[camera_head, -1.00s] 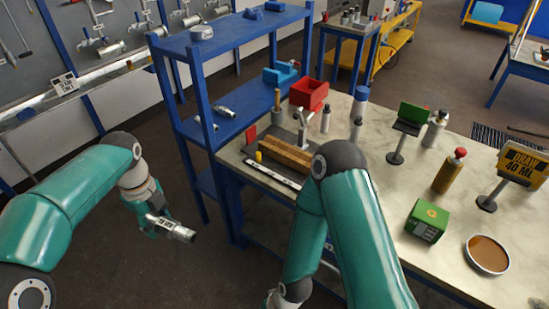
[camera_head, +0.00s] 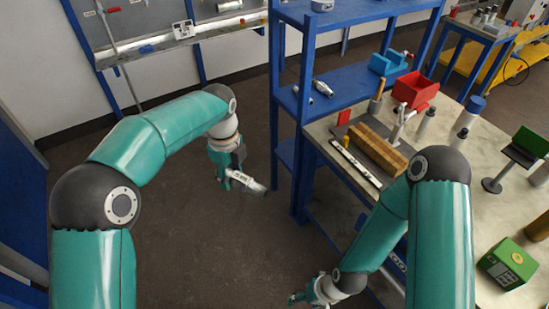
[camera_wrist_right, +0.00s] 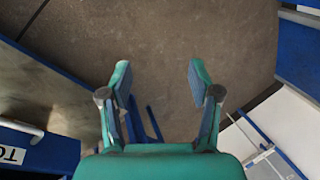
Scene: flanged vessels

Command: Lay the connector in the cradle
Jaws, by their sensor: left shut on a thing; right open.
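The connector (camera_head: 250,183) is a short silvery cylinder with a white label. My left gripper (camera_head: 228,174) is shut on it and holds it in the air over the floor, left of the blue shelf. The connector tilts down to the right. I cannot be sure which thing is the cradle. A long wooden block (camera_head: 377,149) on a dark mat at the bench's near left may be it; it holds no connector. My right gripper (camera_head: 310,296) is low at the bottom of the head view. In the right wrist view it is open and empty (camera_wrist_right: 160,80), above bare floor.
The blue shelf (camera_head: 290,150) stands between my left gripper and the bench, with small metal parts on it. A red bin (camera_head: 415,89), bottles and a green box (camera_head: 507,264) stand on the bench. The floor around my left gripper is clear.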

